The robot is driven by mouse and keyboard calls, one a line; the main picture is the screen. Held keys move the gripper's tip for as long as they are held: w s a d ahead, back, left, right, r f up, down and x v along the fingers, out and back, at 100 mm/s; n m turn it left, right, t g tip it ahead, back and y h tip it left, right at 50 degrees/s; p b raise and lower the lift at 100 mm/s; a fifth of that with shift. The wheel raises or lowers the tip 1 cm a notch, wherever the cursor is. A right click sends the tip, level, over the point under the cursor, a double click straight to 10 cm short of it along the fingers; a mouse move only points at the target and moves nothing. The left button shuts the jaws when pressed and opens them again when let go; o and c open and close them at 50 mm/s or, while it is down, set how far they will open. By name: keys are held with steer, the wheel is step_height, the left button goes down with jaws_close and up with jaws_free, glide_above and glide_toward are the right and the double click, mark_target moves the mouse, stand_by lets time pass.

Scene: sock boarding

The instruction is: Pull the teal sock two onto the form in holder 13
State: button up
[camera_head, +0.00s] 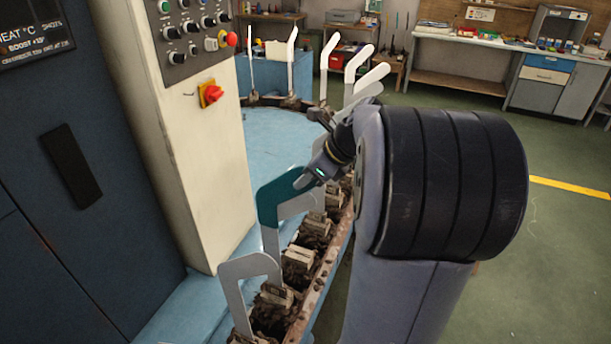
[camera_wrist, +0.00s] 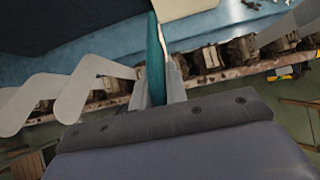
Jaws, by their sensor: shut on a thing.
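The teal sock two (camera_head: 272,200) is on the upper part of a pale foot-shaped form (camera_head: 271,244) that stands in a holder on the machine's rim. The form's lower leg is bare below the teal. My gripper (camera_head: 306,180) is shut on the sock at the right end of its upper edge. In the wrist view the teal sock (camera_wrist: 155,62) runs as a narrow strip between my two fingers (camera_wrist: 160,90). The holder's number cannot be read, and my wrist and arm hide part of the rim behind.
Bare white forms stand close by on the rim, one in front (camera_head: 243,275) and several behind (camera_head: 357,62). A cream control column (camera_head: 195,150) with a red knob stands to the left. A workbench (camera_head: 480,50) is at the far right, with open green floor before it.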

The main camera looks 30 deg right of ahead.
mark_target(306, 197)
steer(key=shift+f+b, duration=1.7)
steer(key=shift+f, duration=1.55)
steer(key=o, duration=0.8)
steer(key=shift+o, duration=0.2)
steer(key=shift+r, duration=0.1)
steer(key=v, duration=1)
steer(key=shift+s+d+r, duration=0.2)
steer(key=shift+r, duration=0.05)
steer(key=shift+w+f, duration=0.1)
steer(key=x, duration=1)
steer(key=shift+w+a+f, duration=0.15)
steer(key=shift+a+f, duration=0.1)
steer(key=shift+r, duration=0.4)
